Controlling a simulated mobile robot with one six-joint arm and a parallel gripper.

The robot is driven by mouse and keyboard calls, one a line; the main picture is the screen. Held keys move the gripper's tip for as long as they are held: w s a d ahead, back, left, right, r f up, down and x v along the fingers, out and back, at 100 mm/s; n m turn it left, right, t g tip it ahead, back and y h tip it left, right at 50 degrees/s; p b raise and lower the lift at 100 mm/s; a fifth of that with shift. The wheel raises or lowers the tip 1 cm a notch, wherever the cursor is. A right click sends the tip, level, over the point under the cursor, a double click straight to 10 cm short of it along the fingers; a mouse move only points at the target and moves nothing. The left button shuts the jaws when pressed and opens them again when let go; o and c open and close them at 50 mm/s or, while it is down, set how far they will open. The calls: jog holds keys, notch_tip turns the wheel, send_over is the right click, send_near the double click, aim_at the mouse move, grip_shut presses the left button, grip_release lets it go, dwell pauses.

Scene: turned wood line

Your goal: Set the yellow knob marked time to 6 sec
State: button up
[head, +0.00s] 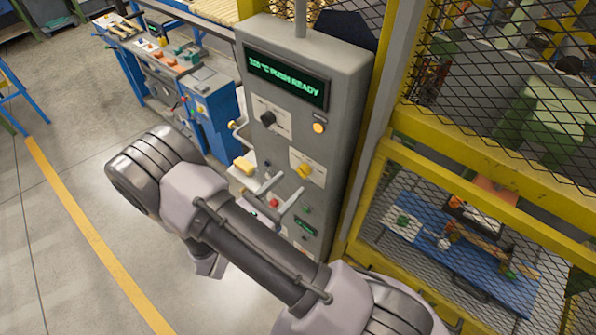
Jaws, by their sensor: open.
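The yellow knob (304,171) sits on a white label plate on the front of a grey control cabinet (345,75). The plate's marks are too small to read, so I cannot tell the knob's setting. My gripper (291,183) is open, its two pale fingers pointing towards the panel just left of and below the yellow knob. The fingers look apart from the knob, though the gap in depth is hard to judge. My arm hides part of the cabinet's lower left side.
A black knob (268,118) on another white plate is above. A green-lit display (286,78) reads "PUSH READY" after a partly unclear number. A round amber light (319,128) and a red button (274,203) are nearby. Yellow mesh fencing (470,165) stands close on the right.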

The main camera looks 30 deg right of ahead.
aim_at(299, 175)
jog(key=x, duration=0.5)
jog(key=shift+p, duration=0.3)
grip_shut()
